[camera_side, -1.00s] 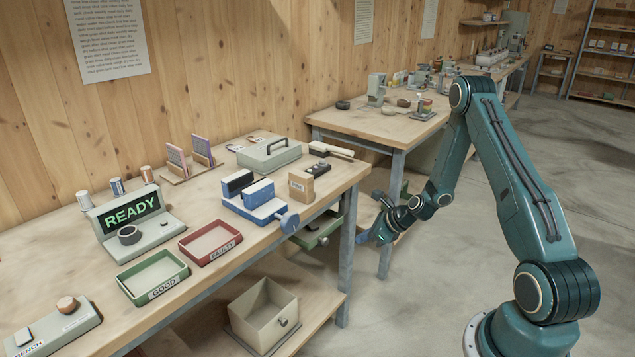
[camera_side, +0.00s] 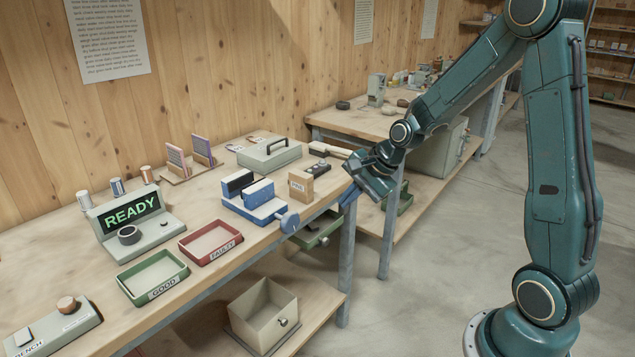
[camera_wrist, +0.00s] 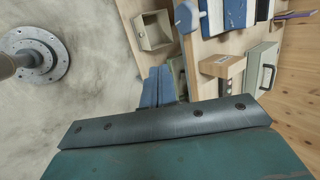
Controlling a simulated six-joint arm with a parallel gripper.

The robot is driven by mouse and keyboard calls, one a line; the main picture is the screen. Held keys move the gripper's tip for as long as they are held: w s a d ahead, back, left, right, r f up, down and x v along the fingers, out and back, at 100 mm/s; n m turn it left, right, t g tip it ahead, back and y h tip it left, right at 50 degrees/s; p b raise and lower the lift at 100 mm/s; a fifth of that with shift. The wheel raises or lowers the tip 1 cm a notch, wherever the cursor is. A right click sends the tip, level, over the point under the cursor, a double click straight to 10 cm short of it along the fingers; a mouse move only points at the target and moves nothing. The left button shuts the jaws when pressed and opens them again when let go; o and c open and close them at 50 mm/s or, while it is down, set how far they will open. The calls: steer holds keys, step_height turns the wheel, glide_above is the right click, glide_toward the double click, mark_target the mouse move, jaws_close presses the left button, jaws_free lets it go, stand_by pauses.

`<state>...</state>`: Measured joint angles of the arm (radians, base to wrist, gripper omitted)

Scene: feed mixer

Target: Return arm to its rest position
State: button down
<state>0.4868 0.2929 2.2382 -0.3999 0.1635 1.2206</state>
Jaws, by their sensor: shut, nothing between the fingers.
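My gripper (camera_side: 350,197) is in the side view at the right end of the front workbench, beside its edge and above the floor gap. Its blue fingers are together and hold nothing. They also show in the wrist view (camera_wrist: 157,86), side by side and pointing away from the camera. My arm bends high at the elbow, and the forearm slopes down to the left toward the bench.
The workbench (camera_side: 40,250) holds a blue vise (camera_side: 258,203), a wooden block (camera_side: 300,187), a green GOOD tray (camera_side: 152,278), a red FAULTY tray (camera_side: 210,243) and a READY display (camera_side: 133,212). An open bin (camera_side: 262,315) sits on the lower shelf. Open floor lies to the right.

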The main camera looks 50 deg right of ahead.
steer(key=s+a+r+n+h, duration=0.1)
steer(key=s+a+r+n, duration=0.6)
steer(key=s+r+n, duration=0.25)
steer(key=s+a+r+n, duration=0.1)
steer(key=s+n, duration=0.1)
steer(key=s, duration=0.2)
steer(key=s+a+r+n, duration=0.1)
steer(key=s+r+n, duration=0.1)
steer(key=s, duration=0.3)
steer(key=s+a+r+n+h, duration=0.1)
steer(key=s+r+n, duration=0.1)
steer(key=s+n, duration=0.2)
steer(key=shift+s+a+g, duration=0.2)
steer(key=shift+s+g, duration=0.2)
